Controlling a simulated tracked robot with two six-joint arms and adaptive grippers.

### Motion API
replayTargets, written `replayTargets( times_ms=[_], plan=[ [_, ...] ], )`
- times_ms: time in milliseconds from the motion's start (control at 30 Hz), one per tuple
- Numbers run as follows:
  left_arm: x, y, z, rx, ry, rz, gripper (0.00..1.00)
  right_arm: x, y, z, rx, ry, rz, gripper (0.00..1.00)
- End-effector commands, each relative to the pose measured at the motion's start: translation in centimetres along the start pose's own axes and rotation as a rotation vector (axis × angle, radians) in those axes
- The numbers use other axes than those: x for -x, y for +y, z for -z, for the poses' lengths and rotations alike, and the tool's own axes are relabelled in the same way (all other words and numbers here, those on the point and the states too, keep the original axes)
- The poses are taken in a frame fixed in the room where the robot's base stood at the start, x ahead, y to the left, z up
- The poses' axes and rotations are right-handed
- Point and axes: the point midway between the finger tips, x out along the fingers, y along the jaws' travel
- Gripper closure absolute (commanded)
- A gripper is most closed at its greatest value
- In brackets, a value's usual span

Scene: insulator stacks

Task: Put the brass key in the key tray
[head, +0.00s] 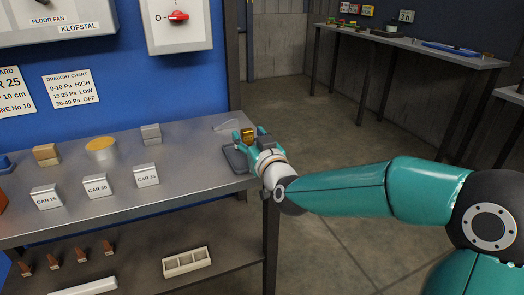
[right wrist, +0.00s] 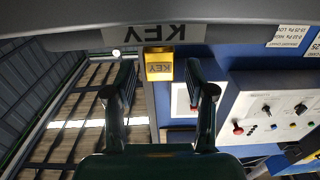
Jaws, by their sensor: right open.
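The brass key (head: 248,133) is a small yellow block at the right end of the bench, at my right gripper (head: 252,142). In the right wrist view the brass key (right wrist: 160,68), marked KEY, sits between the fingers of my right gripper (right wrist: 160,80), with a gap on each side. The fingers are open. The dark grey key tray (head: 234,159) lies under and left of the gripper, partly hidden by it. Its labelled edge (right wrist: 100,38) crosses the top of the wrist view, close to the key. Whether the key rests on the tray floor I cannot tell. My left gripper is out of view.
The steel bench (head: 190,165) carries several small white cards, such as the CAR 25 card (head: 46,197), and a round yellow-topped piece (head: 101,148). A white compartment box (head: 186,262) is on the lower shelf. Another table (head: 420,45) stands far right, with open floor between.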

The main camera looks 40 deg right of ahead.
Motion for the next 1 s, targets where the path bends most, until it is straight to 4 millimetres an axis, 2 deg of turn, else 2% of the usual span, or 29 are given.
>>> replayTargets(
  times_ms=[300,500,667,1000],
  plan=[
    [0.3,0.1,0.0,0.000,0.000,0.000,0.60,6.5,0.0,0.2,-0.001,0.003,0.000,0.45],
    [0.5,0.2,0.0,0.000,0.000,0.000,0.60,9.2,0.0,0.1,0.000,0.003,0.000,0.45],
    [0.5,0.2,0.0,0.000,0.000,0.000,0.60,10.0,0.0,0.0,0.000,0.002,0.000,0.45],
    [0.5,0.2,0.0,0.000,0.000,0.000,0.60,10.0,0.0,0.0,0.000,0.001,-0.001,0.45]
  ],
)
